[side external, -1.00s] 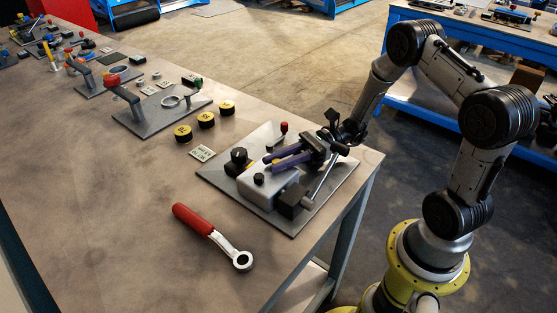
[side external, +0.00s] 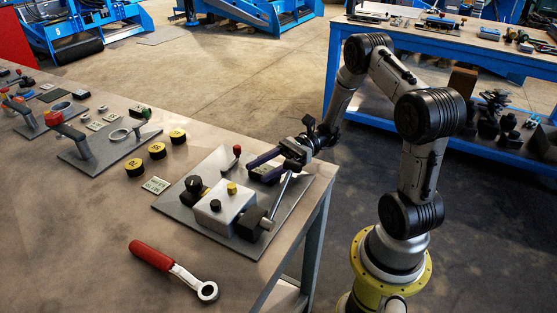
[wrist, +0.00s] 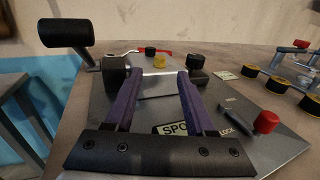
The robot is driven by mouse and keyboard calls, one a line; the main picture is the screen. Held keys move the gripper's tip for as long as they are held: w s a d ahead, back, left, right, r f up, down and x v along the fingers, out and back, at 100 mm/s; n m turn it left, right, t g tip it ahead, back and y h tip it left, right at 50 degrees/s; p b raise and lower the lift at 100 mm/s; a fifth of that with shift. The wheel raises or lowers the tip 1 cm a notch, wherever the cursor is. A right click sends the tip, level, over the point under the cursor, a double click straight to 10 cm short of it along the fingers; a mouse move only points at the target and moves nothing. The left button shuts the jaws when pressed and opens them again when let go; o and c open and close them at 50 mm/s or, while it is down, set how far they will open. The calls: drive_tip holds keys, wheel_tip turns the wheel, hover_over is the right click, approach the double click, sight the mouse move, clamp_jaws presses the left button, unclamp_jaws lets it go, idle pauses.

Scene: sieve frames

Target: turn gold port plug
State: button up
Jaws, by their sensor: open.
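The gold port plug (side external: 232,188) stands on top of a white block (side external: 222,212) on a grey plate; in the wrist view the plug (wrist: 159,61) shows ahead, between and beyond the fingertips. My gripper (side external: 252,172) has two purple fingers, spread apart with nothing between them. It is behind and to the right of the block in the side view, apart from the plug. The wrist view shows my gripper (wrist: 157,80) from behind, its fingers pointing toward the block. The face of the plug is too small to read its angle.
A black knob (side external: 194,185), a red-topped lever (side external: 237,150) and a black side block (side external: 252,222) with a lever rod crowd the plate (side external: 174,206). A red-handled wrench (side external: 152,256) lies in front. Yellow-topped pucks (side external: 157,151) and another fixture plate (side external: 109,150) are left.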

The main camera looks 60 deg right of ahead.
drive_tip(key=v, duration=0.5)
drive_tip(key=shift+d, duration=0.1)
drive_tip(key=a+r+n+g+h, duration=0.4)
drive_tip(key=a+r+n+h, duration=0.55)
drive_tip(key=r+n, duration=0.2)
drive_tip(key=s+d+n+t+h, duration=0.2)
drive_tip(key=s+n+t+h, duration=0.1)
drive_tip(key=s+n+h, duration=0.4)
drive_tip(key=s+n, duration=0.3)
drive_tip(key=s, duration=0.4)
drive_tip(key=shift+s+r, duration=0.2)
drive_tip(key=shift+s, duration=0.05)
drive_tip(key=shift+d+h, duration=0.1)
drive_tip(key=shift+h, duration=0.15)
